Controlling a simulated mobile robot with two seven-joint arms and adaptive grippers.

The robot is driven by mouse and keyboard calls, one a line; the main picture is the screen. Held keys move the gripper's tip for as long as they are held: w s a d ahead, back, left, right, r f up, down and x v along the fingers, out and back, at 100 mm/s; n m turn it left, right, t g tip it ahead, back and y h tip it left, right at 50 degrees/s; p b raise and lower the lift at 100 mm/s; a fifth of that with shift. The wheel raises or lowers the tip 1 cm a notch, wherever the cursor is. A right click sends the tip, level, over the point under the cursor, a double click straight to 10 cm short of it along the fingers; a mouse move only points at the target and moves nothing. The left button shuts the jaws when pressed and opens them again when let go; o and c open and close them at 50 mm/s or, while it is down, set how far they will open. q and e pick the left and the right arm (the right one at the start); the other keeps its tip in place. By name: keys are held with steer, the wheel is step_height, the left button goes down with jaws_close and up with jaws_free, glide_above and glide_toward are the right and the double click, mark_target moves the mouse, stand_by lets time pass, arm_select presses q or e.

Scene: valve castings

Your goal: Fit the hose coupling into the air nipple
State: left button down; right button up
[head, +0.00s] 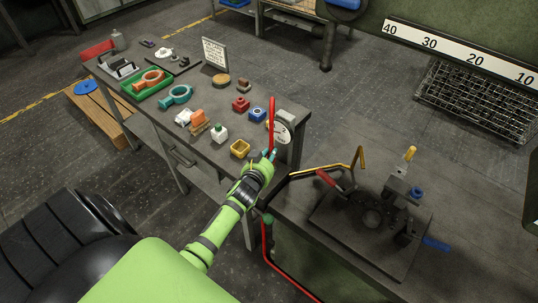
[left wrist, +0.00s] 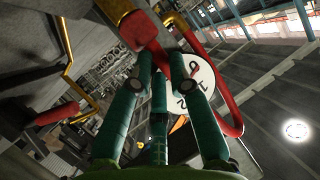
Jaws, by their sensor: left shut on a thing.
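My left gripper (head: 268,157) reaches from the left to the edge of the bench, near a round white dial. In the left wrist view its green fingers (left wrist: 155,75) are shut on a red piece (left wrist: 140,30), which I take to be the hose coupling. A brass-coloured end (left wrist: 115,8) shows beyond this piece. A red hose (left wrist: 228,108) bends down beside the fingers; in the head view a red length (head: 271,120) stands upright at the gripper. I cannot make out the air nipple for certain. My right gripper is not in view.
The dial (head: 282,132) stands behind the gripper. A dark fixture (head: 370,215) with a red lever and a yellow bent pipe (head: 360,157) are on the right bench. The left bench holds coloured castings, a green tray (head: 166,89) and a sign (head: 215,55).

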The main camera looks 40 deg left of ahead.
arm_select(q)
steer(key=shift+f, duration=0.35)
steer(key=c, duration=1.1)
jaws_free()
steer(key=shift+r, duration=0.1)
steer(key=v, duration=1.2)
